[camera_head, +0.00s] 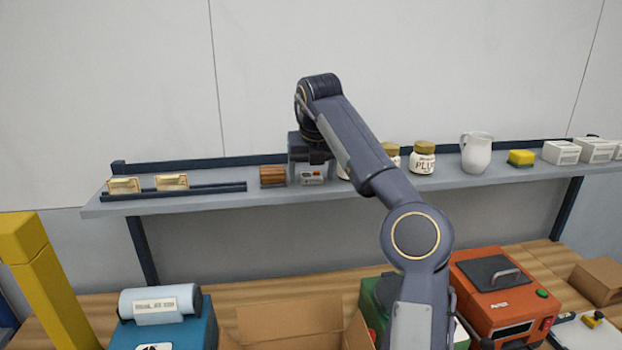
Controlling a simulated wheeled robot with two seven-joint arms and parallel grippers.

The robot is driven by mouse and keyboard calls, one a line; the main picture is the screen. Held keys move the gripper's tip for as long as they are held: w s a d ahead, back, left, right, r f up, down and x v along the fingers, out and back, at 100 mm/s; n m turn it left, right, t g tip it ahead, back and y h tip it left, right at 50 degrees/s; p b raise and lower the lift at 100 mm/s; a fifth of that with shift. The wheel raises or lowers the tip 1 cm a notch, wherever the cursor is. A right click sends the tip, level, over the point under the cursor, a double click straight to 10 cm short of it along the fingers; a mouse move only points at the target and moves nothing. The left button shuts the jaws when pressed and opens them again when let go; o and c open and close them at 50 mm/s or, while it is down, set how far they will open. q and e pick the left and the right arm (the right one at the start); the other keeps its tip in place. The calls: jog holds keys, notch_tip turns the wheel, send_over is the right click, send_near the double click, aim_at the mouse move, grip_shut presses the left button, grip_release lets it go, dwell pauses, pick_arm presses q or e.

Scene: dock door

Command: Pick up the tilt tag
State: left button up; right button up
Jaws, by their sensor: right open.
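My right gripper (310,172) reaches over the grey wall shelf, pointing down and away from me, and is open. A small pale item with orange and dark marks (312,178), which may be the tilt tag, shows at the gripper's fingers. The gripper hides part of it, and I cannot tell whether they touch. My left gripper is not in view.
Below stand an open carton (290,325) and an orange machine (500,290).

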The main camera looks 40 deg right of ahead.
jog(key=c, duration=1)
jog(key=shift+r, duration=0.1)
jog(key=shift+c, duration=0.2)
jog(key=shift+r, duration=0.7)
jog(key=s+a+r, duration=0.6)
jog(key=s+r, duration=0.5)
jog(key=s, duration=0.1)
jog(key=shift+s+r, duration=0.25)
jog(key=shift+s, duration=0.1)
